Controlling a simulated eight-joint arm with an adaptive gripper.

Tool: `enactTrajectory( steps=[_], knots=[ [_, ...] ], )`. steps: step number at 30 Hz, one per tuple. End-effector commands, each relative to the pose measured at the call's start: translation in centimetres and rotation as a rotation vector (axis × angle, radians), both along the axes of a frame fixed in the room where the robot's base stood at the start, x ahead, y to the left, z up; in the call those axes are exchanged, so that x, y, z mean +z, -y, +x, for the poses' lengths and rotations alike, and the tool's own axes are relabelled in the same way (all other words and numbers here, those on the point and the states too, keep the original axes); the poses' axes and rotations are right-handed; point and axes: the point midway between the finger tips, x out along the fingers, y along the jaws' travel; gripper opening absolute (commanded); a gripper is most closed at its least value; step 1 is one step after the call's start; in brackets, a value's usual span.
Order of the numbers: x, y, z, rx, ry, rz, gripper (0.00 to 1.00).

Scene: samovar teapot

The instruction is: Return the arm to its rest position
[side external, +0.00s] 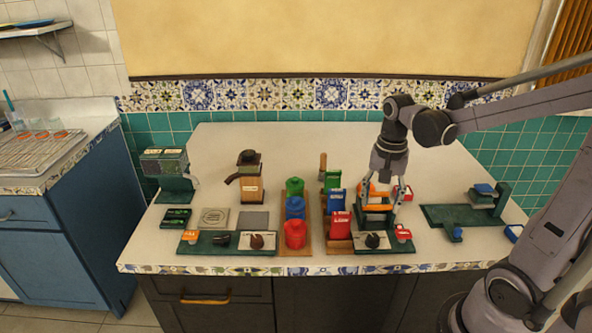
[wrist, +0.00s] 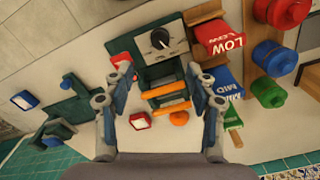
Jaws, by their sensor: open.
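My gripper (side external: 390,192) points down above the right part of the counter, over a dark green stand with orange bars (side external: 374,208). In the wrist view my gripper (wrist: 160,78) has its two fingers spread apart, with nothing held between them. My arm reaches in from the right side.
Red, blue and green canisters (side external: 295,206) and the LOW box (side external: 339,224) with other boxes stand left of the gripper. A wooden spouted vessel (side external: 250,187) and a grey-green machine (side external: 168,172) are farther left. A green base (side external: 455,217) lies right. The counter's back is clear.

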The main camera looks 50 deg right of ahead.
Motion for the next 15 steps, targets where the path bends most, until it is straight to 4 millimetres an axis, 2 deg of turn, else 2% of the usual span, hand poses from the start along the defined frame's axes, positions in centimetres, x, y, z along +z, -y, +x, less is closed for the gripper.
enactTrajectory(
  steps=[11,15],
  knots=[
    [0.1,-0.1,0.0,0.011,0.005,-0.002,0.57],
    [0.8,-1.4,0.0,0.117,0.056,-0.022,0.57]
  ],
)
